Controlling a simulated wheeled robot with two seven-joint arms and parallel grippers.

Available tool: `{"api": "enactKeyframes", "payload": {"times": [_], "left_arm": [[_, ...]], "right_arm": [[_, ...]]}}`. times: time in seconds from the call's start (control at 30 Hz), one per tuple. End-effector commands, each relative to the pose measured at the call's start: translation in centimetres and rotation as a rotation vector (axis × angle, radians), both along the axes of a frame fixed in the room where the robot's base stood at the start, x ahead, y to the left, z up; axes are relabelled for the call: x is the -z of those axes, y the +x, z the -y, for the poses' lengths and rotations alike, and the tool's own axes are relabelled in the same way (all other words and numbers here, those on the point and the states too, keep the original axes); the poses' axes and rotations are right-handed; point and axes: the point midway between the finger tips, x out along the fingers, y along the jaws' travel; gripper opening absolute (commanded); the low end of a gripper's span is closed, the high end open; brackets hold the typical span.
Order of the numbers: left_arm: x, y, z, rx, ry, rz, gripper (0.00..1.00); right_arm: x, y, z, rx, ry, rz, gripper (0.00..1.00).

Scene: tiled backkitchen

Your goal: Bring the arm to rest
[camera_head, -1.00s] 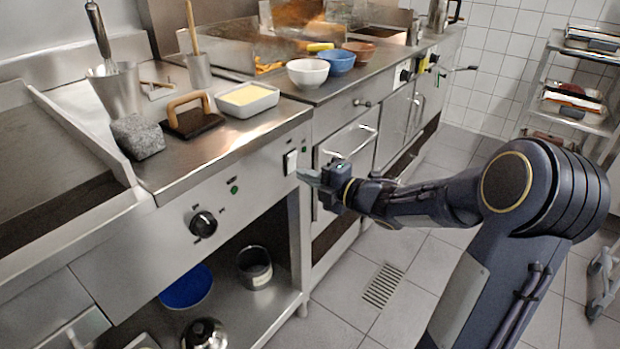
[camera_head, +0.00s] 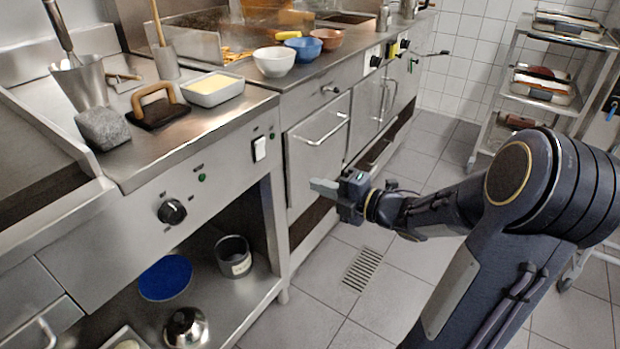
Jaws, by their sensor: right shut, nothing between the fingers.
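My right gripper (camera_head: 325,187) is in the head view, in front of the steel counter and to the right of the white rocker switch (camera_head: 259,148). It is shut and empty, with its fingers pointing left. It appears apart from the counter front and the oven door. My right arm (camera_head: 510,200) reaches in from the lower right, bent, over the tiled floor. My left gripper is out of view.
The counter (camera_head: 150,172) holds a grey stone block (camera_head: 102,128), a brown-handled press (camera_head: 158,106), a white dish (camera_head: 212,89) and bowls. An oven door handle (camera_head: 322,136) sticks out behind my gripper. A shelf rack (camera_head: 550,90) stands right. Floor tiles (camera_head: 300,318) are clear.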

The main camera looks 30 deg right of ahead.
Motion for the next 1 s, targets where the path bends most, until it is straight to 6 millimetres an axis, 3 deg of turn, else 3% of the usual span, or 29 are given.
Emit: {"api": "enactKeyframes", "payload": {"times": [0.67, 0.87, 1.0], "left_arm": [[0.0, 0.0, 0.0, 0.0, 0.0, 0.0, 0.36], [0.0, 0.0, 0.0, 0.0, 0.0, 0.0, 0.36], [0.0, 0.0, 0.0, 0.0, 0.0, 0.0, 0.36]], "right_arm": [[-0.4, 0.0, 0.3, 0.03, 0.012, -0.011, 0.0], [-2.7, 0.2, 2.1, 0.34, 0.225, -0.144, 0.0], [-2.8, -2.8, 2.4, 0.631, 0.577, -0.324, 0.0]]}}
